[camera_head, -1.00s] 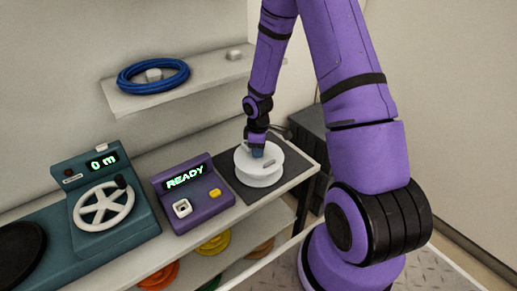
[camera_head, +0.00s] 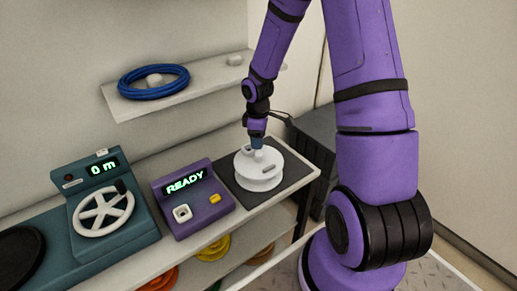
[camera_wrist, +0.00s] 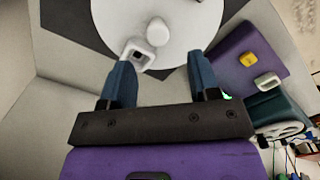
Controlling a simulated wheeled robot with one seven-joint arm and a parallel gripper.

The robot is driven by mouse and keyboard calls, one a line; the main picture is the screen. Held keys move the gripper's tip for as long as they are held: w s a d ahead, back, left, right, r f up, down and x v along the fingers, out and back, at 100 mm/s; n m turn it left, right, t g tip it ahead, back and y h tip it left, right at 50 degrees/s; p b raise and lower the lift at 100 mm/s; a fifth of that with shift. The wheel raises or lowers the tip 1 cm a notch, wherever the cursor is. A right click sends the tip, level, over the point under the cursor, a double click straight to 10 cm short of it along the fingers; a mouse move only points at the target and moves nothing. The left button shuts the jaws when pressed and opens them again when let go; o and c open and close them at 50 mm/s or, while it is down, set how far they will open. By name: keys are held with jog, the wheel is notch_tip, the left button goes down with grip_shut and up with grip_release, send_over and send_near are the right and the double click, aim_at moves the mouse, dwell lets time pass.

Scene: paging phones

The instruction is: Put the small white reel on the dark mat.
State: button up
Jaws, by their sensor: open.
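The small white reel (camera_head: 258,172) rests on the dark mat (camera_head: 293,178) at the right end of the bench. In the wrist view the reel's white top (camera_wrist: 185,22) shows a round knob and a small square loop, with part of the dark mat (camera_wrist: 62,15) beside it. My gripper (camera_head: 257,143) is above the reel's top. In the wrist view its two blue fingers (camera_wrist: 160,72) are wide apart, with nothing between them but the reel's near edge and the loop.
A purple box reading READY (camera_head: 190,197) stands left of the mat. Left of it is a teal machine with a white wheel (camera_head: 103,211). A blue coil (camera_head: 153,81) lies on the wall shelf. Coloured reels (camera_head: 213,247) sit on the shelf below. A dark cabinet (camera_head: 318,140) stands behind.

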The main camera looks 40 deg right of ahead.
jog(key=s+a+r+m+t+h, duration=0.1)
jog(key=s+a+r+m, duration=0.15)
jog(key=r, duration=0.55)
jog(key=s+a+r+m+t, duration=0.1)
jog(key=s+r, duration=0.3)
jog(key=r, duration=0.5)
jog(key=s+a+r+m+h, duration=0.1)
jog(key=s+a+r, duration=0.15)
jog(key=r, duration=0.55)
jog(key=s+a+r+m+t+y, duration=0.1)
jog(key=s+r, duration=0.3)
jog(key=s, duration=0.4)
jog(key=s+a+r+m+t+y, duration=0.1)
jog(key=s+a+r+m+t, duration=0.1)
jog(key=s, duration=0.6)
jog(key=shift+s+a+r+m, duration=0.25)
jog(key=shift+a+r+m, duration=0.2)
jog(key=shift+r+m, duration=0.6)
jog(key=shift+r, duration=0.1)
